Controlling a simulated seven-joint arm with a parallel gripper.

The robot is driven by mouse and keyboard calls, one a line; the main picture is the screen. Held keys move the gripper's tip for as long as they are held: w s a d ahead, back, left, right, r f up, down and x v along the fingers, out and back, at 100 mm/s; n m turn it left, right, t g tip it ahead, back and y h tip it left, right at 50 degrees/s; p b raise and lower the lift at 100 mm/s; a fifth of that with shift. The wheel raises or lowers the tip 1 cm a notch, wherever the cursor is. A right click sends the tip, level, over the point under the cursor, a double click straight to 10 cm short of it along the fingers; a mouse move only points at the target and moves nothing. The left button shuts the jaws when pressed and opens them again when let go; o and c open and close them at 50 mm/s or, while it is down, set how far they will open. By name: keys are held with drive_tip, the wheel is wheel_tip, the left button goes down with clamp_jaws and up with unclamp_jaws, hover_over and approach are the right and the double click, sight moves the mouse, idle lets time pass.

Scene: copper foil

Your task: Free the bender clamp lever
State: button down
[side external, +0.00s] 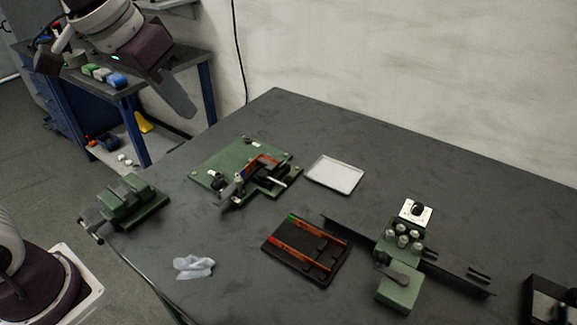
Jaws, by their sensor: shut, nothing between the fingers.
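The bender appears to be the green base plate (228,160) with black and orange parts, left of the table's middle. A dark lever-like part (232,188) lies along its front edge, and a small light-tipped handle (277,182) shows at its right. I cannot tell which of these is the clamp lever, nor what holds it. An orange-brown strip (264,160) shows on the bender. My gripper (188,108) is at the upper left, high above the table and well apart from the bender. It is shut and empty, pointing down to the right.
A green vise (128,207) stands at the left table edge, with a crumpled pale cloth (194,267) nearby. A light tray (334,174) lies right of the bender. A dark tray (285,268) with orange strips and a green roller device (398,289) stand in front. The table's back right is clear.

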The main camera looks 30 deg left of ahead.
drive_tip(key=w+d+f, duration=0.3)
drive_tip(key=w+f, duration=0.3)
drive_tip(key=w, duration=0.4)
drive_tip(key=w+d+f+g, duration=0.1)
drive_tip(key=w+d+f, duration=0.2)
drive_tip(key=w+f, duration=0.4)
drive_tip(key=w, duration=0.4)
drive_tip(key=shift+d+f, duration=0.1)
wheel_tip(320, 180, down, 11)
drive_tip(key=shift+r, duration=0.2)
